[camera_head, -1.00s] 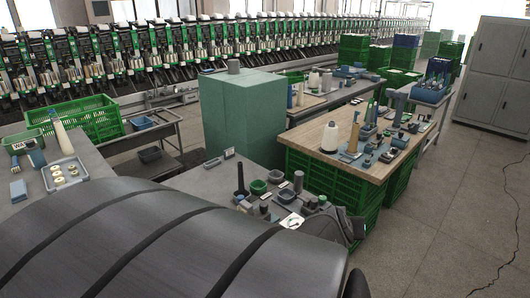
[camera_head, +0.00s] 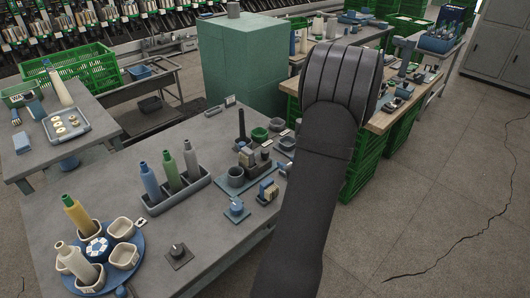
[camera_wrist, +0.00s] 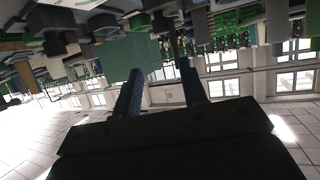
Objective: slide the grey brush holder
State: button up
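A grey round cup (camera_head: 236,177) stands on a small blue-grey tray (camera_head: 228,189) on the near grey bench; it may be the grey brush holder, but I cannot tell for sure. A dark upright post (camera_head: 242,128) stands behind it, beside a green bowl (camera_head: 260,135). My gripper shows in the wrist view (camera_wrist: 160,66), with its two dark fingers apart and nothing seen between them. In the head view my gripper is hidden behind my own arm, which covers the right end of the near bench. The wrist view looks upside down and shows no clear brush holder.
A grey rack (camera_head: 173,193) with three bottles stands left of the cup. A round blue carousel (camera_head: 132,276) with white cups is at the front left. A dark knob block (camera_head: 178,255) sits near the front edge. A green cabinet (camera_head: 240,68) stands behind. Bare bench lies in between.

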aim_at(267, 153)
jog(key=x, duration=1.7)
jog(key=shift+w+a+f, duration=0.1)
jog(key=shift+a+f, duration=0.05)
jog(key=shift+a, duration=0.25)
